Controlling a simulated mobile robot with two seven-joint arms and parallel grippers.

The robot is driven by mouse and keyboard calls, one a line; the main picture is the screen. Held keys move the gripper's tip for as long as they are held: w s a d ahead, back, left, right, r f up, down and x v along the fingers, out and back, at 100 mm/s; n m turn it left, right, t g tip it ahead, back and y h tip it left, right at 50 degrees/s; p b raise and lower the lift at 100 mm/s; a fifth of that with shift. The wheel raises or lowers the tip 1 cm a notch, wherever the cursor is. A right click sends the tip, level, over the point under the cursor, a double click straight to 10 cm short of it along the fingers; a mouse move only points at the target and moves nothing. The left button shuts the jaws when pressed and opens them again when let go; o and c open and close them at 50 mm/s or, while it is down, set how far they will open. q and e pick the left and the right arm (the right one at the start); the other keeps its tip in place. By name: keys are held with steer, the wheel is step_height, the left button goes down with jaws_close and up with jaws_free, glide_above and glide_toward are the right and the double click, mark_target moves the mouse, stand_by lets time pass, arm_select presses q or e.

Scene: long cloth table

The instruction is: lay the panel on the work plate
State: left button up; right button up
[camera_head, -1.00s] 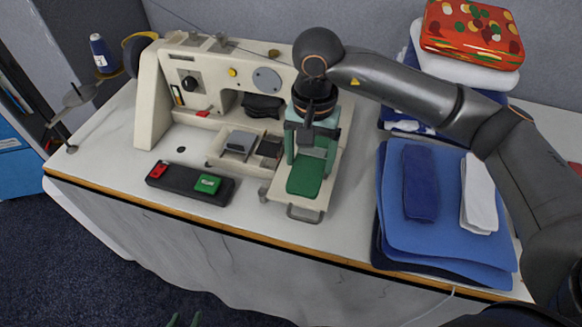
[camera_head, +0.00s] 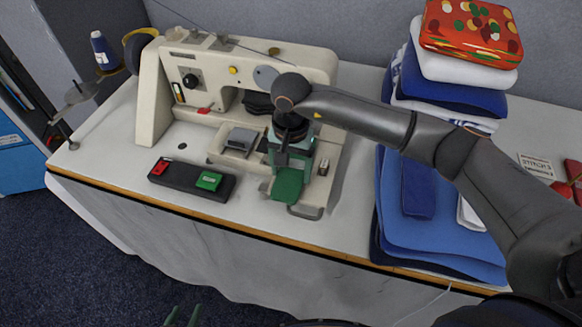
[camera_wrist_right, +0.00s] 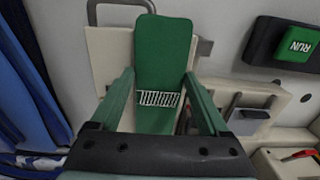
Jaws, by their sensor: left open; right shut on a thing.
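The green panel (camera_head: 288,186) with a white printed patch is between the fingers of my right gripper (camera_head: 290,160). In the right wrist view the panel (camera_wrist_right: 163,50) lies between the two fingertips (camera_wrist_right: 160,78). The cream work plate (camera_wrist_right: 108,62) shows beneath it, mostly on one side. In the head view the panel sits over the left part of the work plate (camera_head: 325,178). I cannot tell whether they touch. My left gripper (camera_head: 183,316) shows only its green tips at the bottom edge, open and away from the panel.
The cream sewing machine (camera_head: 205,70) stands behind and left of the plate. A black switch box (camera_head: 190,186) with red and green buttons lies on the left.

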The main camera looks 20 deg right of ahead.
mark_target(291, 175)
steer(key=shift+f, duration=0.15)
steer(key=o, duration=1.2)
steer(key=shift+o, duration=0.2)
step_height(291, 175, up, 12)
steer(key=b, duration=0.1)
steer(key=shift+r, duration=0.2)
